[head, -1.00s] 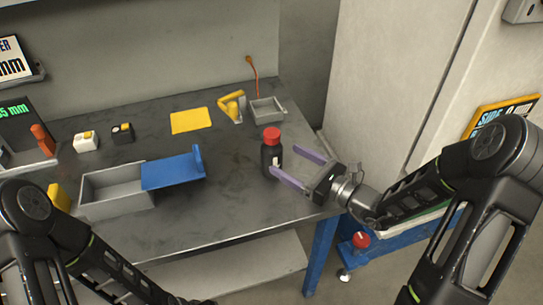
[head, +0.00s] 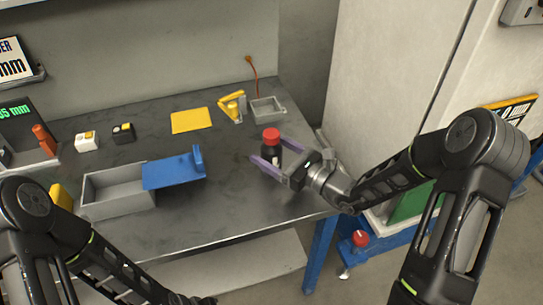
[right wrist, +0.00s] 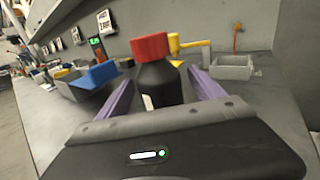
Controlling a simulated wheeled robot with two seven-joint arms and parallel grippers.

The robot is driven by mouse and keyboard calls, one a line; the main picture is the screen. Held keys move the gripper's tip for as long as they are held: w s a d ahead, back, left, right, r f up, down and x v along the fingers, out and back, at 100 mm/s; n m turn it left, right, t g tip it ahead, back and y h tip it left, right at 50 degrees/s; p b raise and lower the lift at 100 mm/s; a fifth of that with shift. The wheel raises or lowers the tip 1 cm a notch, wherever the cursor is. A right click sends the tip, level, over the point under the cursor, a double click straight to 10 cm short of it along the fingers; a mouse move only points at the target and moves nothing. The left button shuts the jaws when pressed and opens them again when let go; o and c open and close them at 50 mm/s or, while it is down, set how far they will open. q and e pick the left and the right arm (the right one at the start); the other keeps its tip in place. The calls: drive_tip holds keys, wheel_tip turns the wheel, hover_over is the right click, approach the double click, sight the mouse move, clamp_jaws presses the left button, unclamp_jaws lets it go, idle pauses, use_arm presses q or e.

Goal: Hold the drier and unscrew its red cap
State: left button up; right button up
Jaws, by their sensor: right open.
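The drier is a black bottle (head: 271,155) with a red cap (head: 271,135), upright near the right end of the bench. My right gripper (head: 274,155) is open, its two purple fingers on either side of the bottle's body. In the right wrist view the bottle (right wrist: 160,86) stands between the spread fingers, with the red cap (right wrist: 150,47) above them. A gap shows between the bottle and the right finger; contact on the other side is unclear. The gripper palm hides the bottle's lower part there. My left arm shows at lower left, but its gripper is not clearly visible.
A grey bin (head: 112,205) with a blue piece (head: 173,171) over its right end stands on the bench to the left. A small grey tray (head: 267,116), a yellow clamp-like part (head: 232,106) and a yellow sheet (head: 192,121) lie behind. The bench front-middle is clear.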

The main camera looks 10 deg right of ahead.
sight(271, 133)
drive_tip(key=shift+c, duration=0.3)
drive_tip(key=c, duration=1.6)
wheel_tip(271, 133, up, 10)
drive_tip(key=shift+r, duration=0.1)
idle(0.5)
drive_tip(key=o, duration=1)
clamp_jaws()
